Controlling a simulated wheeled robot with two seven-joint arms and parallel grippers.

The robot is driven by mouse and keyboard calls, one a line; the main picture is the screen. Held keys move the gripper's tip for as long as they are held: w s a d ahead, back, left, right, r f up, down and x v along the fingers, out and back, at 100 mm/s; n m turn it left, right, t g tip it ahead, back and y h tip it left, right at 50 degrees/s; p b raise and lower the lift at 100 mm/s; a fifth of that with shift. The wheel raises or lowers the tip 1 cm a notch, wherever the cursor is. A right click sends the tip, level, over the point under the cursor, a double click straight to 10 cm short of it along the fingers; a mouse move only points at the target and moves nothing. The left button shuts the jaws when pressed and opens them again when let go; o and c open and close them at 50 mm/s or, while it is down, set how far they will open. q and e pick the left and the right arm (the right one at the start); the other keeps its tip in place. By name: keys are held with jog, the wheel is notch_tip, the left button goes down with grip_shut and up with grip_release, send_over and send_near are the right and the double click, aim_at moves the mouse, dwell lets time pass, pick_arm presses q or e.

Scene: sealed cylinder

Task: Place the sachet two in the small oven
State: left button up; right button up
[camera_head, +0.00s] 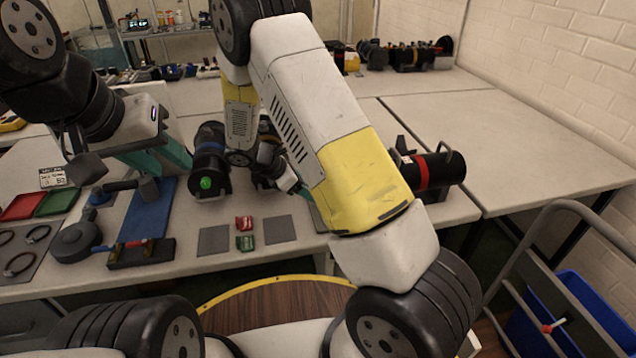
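Two small packets, one red (243,223) and one green (245,243), lie between two grey square pads on the near table. I cannot tell which is sachet two. I cannot pick out the small oven with certainty; a black cylindrical device with a green button (207,178) stands behind the packets. My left gripper (118,180) is at the left, over the blue press area, its dark fingers apart, well left of the packets. My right gripper (285,176) is behind the packets near the black device, partly hidden by my yellow and white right arm; its fingers are unclear.
A blue press-like fixture (147,212) stands left of the packets. Red (22,206) and green (57,201) trays lie at the far left. A black cylinder with a red band (428,171) lies right of my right arm. The right table (520,150) is mostly clear.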

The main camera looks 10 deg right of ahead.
jog(key=x, duration=0.6)
jog(key=shift+d, duration=0.2)
grip_shut()
jog(key=shift+r, duration=0.1)
jog(key=shift+r, duration=0.6)
notch_tip(320, 180, up, 2)
jog(key=shift+w+r, duration=0.1)
jog(key=s+a+r, duration=0.1)
jog(key=s+a, duration=0.3)
jog(key=s, duration=1.1)
jog(key=w+d+r+n+t+y, duration=0.2)
jog(key=w+r+n+t, duration=0.1)
jog(key=w+r+n, duration=0.3)
jog(key=w+d+r+n+t+y, duration=0.2)
jog(key=w+r+n, duration=0.4)
jog(key=w+r, duration=0.4)
jog(key=shift+w+r+t+y, duration=0.2)
jog(key=shift+r+t+y, duration=0.25)
jog(key=shift+y, duration=0.35)
